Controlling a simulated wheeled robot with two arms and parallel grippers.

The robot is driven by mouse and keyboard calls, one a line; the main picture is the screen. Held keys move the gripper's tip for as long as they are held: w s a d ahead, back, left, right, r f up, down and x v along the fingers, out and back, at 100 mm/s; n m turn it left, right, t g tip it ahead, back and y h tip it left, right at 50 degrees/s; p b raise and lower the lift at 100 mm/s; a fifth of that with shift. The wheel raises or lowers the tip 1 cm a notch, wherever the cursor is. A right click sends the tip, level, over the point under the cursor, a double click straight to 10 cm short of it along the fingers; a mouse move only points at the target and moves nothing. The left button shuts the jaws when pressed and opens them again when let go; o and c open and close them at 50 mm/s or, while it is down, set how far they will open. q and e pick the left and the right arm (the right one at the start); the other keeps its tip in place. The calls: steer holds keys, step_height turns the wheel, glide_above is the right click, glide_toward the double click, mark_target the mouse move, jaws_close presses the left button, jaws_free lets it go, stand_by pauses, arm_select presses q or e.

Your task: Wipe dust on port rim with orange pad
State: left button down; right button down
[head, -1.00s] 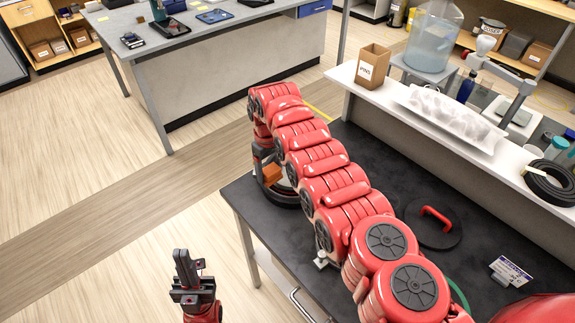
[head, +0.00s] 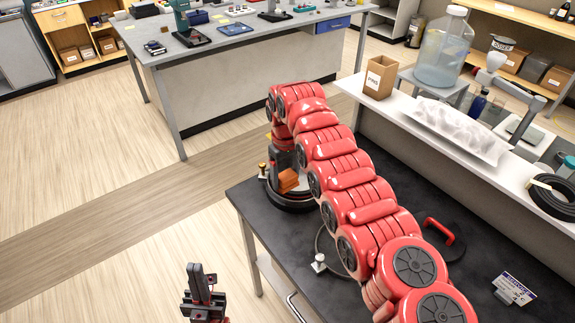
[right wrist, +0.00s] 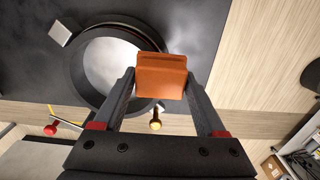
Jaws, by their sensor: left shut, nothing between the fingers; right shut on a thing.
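My right gripper (right wrist: 160,85) is shut on the orange pad (right wrist: 161,76). In the head view the pad (head: 288,181) shows below the end of my red right arm, over the black round port rim (head: 292,204) at the table's left end. In the right wrist view the pad overlaps the near right edge of the port rim (right wrist: 78,68), which surrounds a pale disc. I cannot tell whether pad and rim touch, and I make out no dust. My left gripper (head: 200,284) is shut and empty, low at the left, apart from the table.
The dark table (head: 256,222) also bears a lid with a red handle (head: 438,231) and a small sign (head: 514,288). A brass-coloured knob (right wrist: 155,124) stands close beside the rim. A white shelf (head: 408,118) with a cardboard box (head: 380,77) runs behind. The floor at left is clear.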

steer(key=shift+r, duration=2.35)
